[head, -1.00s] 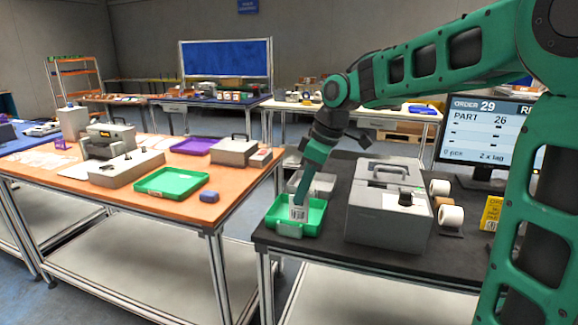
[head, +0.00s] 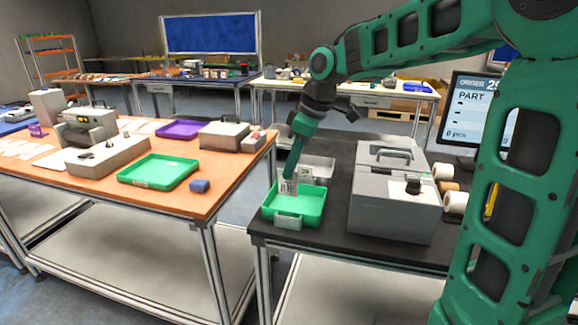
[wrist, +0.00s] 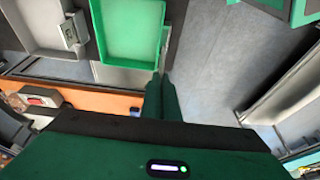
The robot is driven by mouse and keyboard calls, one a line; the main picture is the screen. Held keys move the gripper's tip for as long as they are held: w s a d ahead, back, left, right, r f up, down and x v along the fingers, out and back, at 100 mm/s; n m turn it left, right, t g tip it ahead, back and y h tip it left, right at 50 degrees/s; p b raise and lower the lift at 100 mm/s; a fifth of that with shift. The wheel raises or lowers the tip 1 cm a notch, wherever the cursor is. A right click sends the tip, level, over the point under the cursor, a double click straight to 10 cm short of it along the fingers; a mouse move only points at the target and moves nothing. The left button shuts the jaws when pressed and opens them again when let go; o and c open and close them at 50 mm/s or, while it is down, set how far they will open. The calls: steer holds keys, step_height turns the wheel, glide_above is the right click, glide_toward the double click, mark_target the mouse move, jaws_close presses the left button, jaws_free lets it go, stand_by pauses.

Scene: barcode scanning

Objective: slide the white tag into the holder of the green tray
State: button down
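The green tray (head: 305,207) lies on the black bench, with a pale holder (head: 288,222) on its near wall. In the wrist view the green tray (wrist: 128,35) is ahead of the fingers. My gripper (head: 291,177) points down over the tray, shut on the white tag (head: 288,188), which has dark printing and hangs below the fingertips. In the wrist view my gripper (wrist: 163,82) is by the tray's right edge, where the tag and holder nearly overlap; I cannot tell them apart. In the head view the tag appears above and apart from the holder.
A grey tray (head: 322,162) with a tagged holder is just behind. A large grey case (head: 385,205) stands close on the right. Another green tray (head: 158,172) and a blue block (head: 200,186) lie on the orange table at left, across a gap.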

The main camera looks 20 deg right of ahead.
mark_target(291, 192)
steer(key=shift+s+f, duration=0.1)
steer(key=shift+f, duration=3.7)
steer(key=c, duration=2)
jaws_free()
steer(key=v, duration=1)
steer(key=shift+d+r, duration=0.15)
steer(key=shift+r, duration=0.15)
